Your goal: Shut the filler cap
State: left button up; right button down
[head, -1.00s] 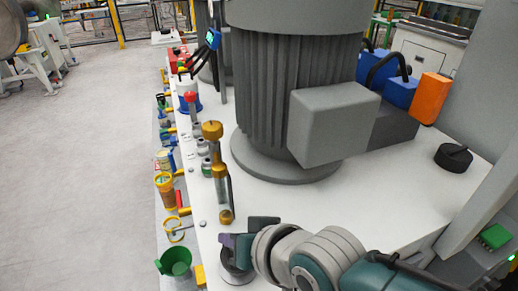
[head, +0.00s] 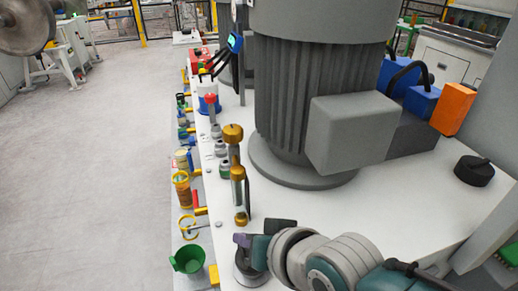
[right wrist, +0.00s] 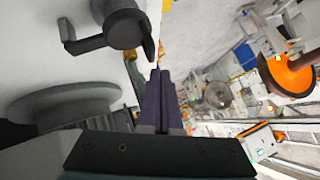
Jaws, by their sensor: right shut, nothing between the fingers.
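A round, dark grey fitting (head: 250,270) stands at the near left edge of the white deck, and I take it for the filler cap. In the right wrist view, a similar dark round fitting (right wrist: 122,24) with a bent lever shows at the top, just beyond my fingers. My right gripper (head: 242,241) has purple fingers, shut and empty, at the top of the fitting. The fingers also show in the wrist view (right wrist: 160,85). The arm hides part of the fitting, and I cannot tell if it is open or touched. My left gripper is out of view.
A large grey motor (head: 320,110) stands on the white deck (head: 400,205). A brass-capped sight glass (head: 238,185) rises close behind my right gripper. Another black cap (head: 474,170) sits at the right. A green funnel (head: 187,260) hangs at the left edge; open floor lies beyond.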

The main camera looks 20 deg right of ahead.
jog(key=s+d+r+n+g+h+p, duration=0.25)
jog(key=s+d+r, duration=0.35)
jog(key=s+r, duration=0.4)
jog(key=s+d+r+n+g+h+p, duration=0.1)
jog(key=s+d+r+n+g+p, duration=0.2)
jog(key=s+d+r, duration=0.7)
pick_arm(q)
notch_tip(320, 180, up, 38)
jog(key=p, duration=3.1)
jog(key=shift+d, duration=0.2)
pick_arm(e)
jog(key=s+a+r, duration=0.1)
jog(key=a+r, duration=0.1)
jog(key=r, duration=1.2)
jog(key=s+a+r+m, duration=0.1)
jog(key=r, duration=1.4)
jog(key=shift+a+r, duration=0.15)
jog(key=shift+a, duration=0.2)
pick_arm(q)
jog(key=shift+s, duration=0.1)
pick_arm(e)
jog(key=shift+m, duration=0.25)
